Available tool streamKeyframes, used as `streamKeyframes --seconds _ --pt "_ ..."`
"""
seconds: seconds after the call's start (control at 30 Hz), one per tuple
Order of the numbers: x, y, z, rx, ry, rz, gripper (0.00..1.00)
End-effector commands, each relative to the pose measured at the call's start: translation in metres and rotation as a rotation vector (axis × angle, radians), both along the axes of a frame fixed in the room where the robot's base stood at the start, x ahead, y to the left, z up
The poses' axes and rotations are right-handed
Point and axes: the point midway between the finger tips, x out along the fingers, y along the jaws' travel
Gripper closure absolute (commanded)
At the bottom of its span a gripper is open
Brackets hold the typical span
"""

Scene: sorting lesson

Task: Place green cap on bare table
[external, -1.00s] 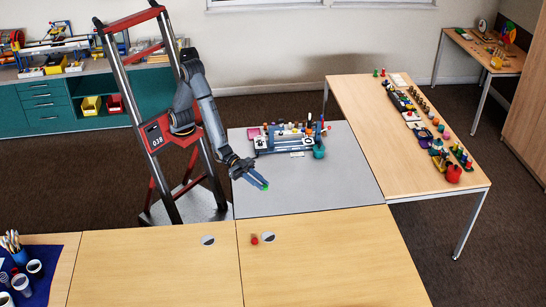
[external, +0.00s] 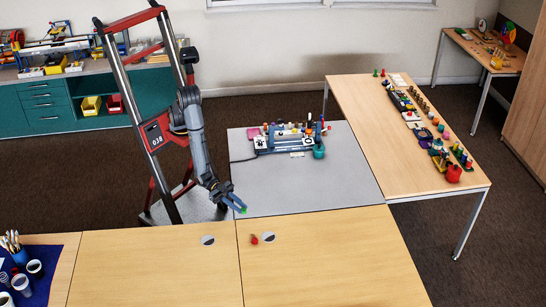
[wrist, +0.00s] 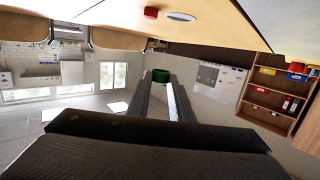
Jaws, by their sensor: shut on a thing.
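My gripper (external: 239,207) is shut on the small green cap (external: 243,210), which sits at its fingertips. In the external view the gripper is over the front left part of the grey table (external: 300,195), near its edge with the wooden table (external: 340,265). The wrist view also shows the green cap (wrist: 161,75) between the two finger ends. I cannot tell its exact height above the table. A small red piece (external: 254,239) lies on the wooden table beside a round grey disc (external: 268,237).
A device with several coloured pieces (external: 290,138) stands at the back of the grey table. A long wooden table (external: 370,105) at the right carries many small objects. Cups (external: 20,282) stand at the front left. Most of the front wooden table is bare.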

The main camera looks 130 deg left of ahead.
Motion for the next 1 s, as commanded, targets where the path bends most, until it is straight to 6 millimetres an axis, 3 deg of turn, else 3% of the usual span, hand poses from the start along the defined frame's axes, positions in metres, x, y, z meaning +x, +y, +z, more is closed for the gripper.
streamKeyframes --seconds 0.4,1.0 --pt "0.0 0.0 -0.056 0.0 0.002 0.001 1.0" --pt "0.0 0.0 -0.109 -0.001 -0.001 0.0 1.0"
